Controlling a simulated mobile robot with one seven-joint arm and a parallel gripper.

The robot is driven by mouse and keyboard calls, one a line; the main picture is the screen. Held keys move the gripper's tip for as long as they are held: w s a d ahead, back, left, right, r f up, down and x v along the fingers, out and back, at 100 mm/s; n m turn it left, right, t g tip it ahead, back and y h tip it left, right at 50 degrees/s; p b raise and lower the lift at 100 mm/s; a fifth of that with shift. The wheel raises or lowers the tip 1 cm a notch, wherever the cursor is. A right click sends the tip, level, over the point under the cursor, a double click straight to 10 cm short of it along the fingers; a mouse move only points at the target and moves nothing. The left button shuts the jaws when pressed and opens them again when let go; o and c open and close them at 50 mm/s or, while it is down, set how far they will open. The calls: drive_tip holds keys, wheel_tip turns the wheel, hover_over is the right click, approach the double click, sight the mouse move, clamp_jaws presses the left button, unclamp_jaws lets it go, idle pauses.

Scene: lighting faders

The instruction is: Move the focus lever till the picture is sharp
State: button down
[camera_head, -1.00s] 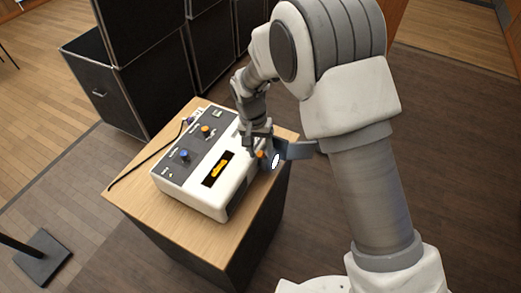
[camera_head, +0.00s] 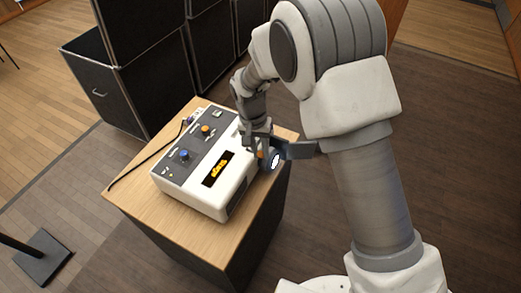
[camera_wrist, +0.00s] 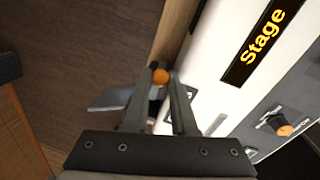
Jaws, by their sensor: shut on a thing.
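A white and grey console (camera_head: 196,194) sits on a wooden-topped stand. Its black display (camera_head: 218,169) carries orange lettering, too small to read in the head view. In the wrist view the display (camera_wrist: 258,40) reads "Stage" in yellow letters with clear edges. An orange-tipped lever (camera_wrist: 161,76) stands at the console's right side in the head view. My gripper (camera_wrist: 160,90) is shut around this lever, its fingers on both sides just below the orange tip. In the head view my gripper (camera_head: 261,147) is at the console's right edge and partly hides the lever.
The console top has a blue knob (camera_head: 184,155) and an orange knob (camera_head: 205,129). Bare wooden stand top (camera_head: 140,200) shows at the left. Black cases (camera_head: 110,90) stand behind. A cable lies along the stand's left side.

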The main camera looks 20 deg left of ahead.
idle(0.7)
drive_tip(key=shift+w+d+r+g+p, duration=0.1)
drive_tip(key=shift+w+r+g+p, duration=0.3)
drive_tip(key=shift+w+g, duration=0.25)
drive_tip(key=shift+w+r+g, duration=0.1)
drive_tip(key=shift+w+g, duration=0.5)
drive_tip(key=shift+g, duration=0.05)
drive_tip(key=c, duration=0.7)
unclamp_jaws()
drive_tip(key=v, duration=1.7)
drive_tip(key=shift+d+r, duration=0.2)
drive_tip(key=shift+r, duration=0.05)
